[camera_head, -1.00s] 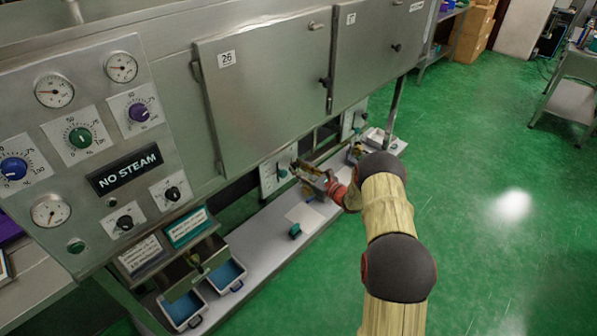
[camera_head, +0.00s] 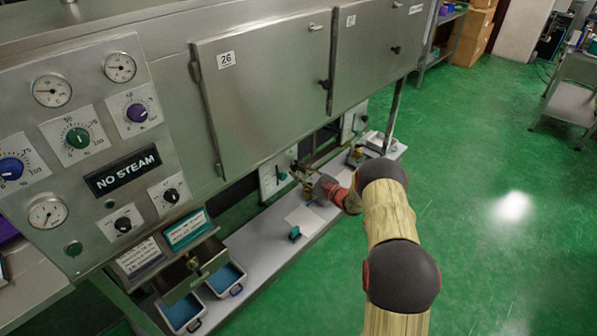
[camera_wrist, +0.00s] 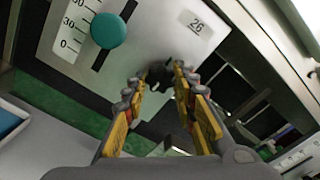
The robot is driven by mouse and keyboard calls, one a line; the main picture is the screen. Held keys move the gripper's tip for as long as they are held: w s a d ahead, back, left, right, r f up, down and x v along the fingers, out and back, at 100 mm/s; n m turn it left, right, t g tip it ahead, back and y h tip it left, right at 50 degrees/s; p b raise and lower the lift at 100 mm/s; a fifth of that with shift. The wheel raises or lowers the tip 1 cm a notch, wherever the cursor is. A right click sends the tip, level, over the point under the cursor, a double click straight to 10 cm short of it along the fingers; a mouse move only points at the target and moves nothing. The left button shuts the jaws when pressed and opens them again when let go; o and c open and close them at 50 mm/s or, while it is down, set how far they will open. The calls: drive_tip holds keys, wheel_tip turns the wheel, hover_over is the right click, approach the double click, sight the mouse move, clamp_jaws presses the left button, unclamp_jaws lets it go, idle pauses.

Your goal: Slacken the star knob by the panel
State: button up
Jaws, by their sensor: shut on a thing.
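The star knob (camera_wrist: 158,73) is a small dark lobed knob on a grey metal plate, partly hidden between my fingertips in the wrist view. My gripper (camera_wrist: 157,80) is shut on it, with one yellow-padded finger on each side. The light panel (camera_wrist: 75,50) beside it has a printed scale, a dark slot and a round teal knob (camera_wrist: 108,30). In the head view my gripper (camera_head: 306,179) is low under the cabinet, in front of the panel (camera_head: 268,181); the star knob is too small to make out clearly there.
A grey shelf (camera_head: 257,240) runs below, holding a small teal object (camera_head: 295,233) and blue-lined trays (camera_head: 181,313). The cabinet door marked 26 (camera_head: 262,95) overhangs my gripper. The green floor (camera_head: 480,160) to the right is clear.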

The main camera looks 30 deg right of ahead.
drive_tip(key=shift+f, duration=0.15)
drive_tip(key=o, duration=0.8)
drive_tip(key=shift+o, duration=1.4)
drive_tip(key=shift+o, duration=0.4)
drive_tip(key=v, duration=1.2)
